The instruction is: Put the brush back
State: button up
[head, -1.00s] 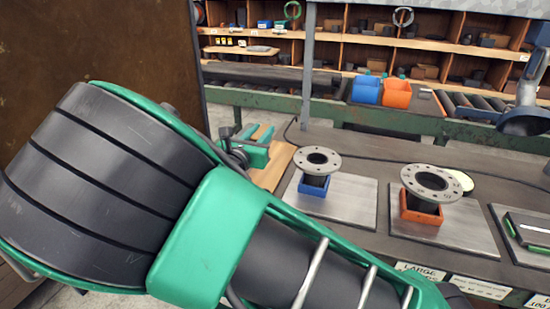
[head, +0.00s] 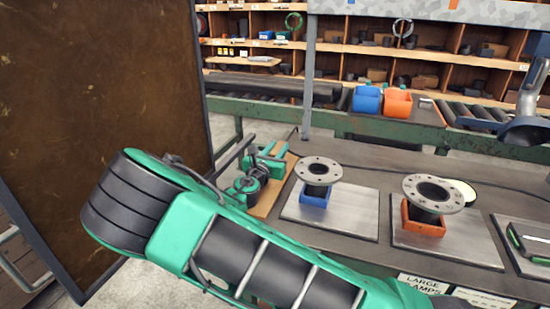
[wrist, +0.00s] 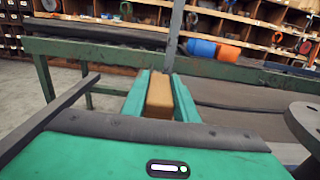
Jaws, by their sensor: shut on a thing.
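My gripper (wrist: 158,100) is shut on a tan, wood-coloured block (wrist: 159,93), which I take to be the brush. The block sits between the two green fingers in the wrist view; its bristles are not visible. In the head view my gripper (head: 267,157) is over the left end of the workbench, beside a tan board (head: 272,193). My arm crosses the lower foreground and hides part of the bench.
Two flanged pipes stand on metal plates, one in a blue holder (head: 315,197) and one in an orange holder (head: 424,220). A grey post (head: 309,75) rises behind the bench. A brown panel (head: 95,120) stands left. Blue and orange bins (head: 397,102) sit on the conveyor behind.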

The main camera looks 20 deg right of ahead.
jog(key=shift+f, duration=1.35)
jog(key=o, duration=1.1)
jog(key=shift+f, duration=0.15)
jog(key=v, duration=1.2)
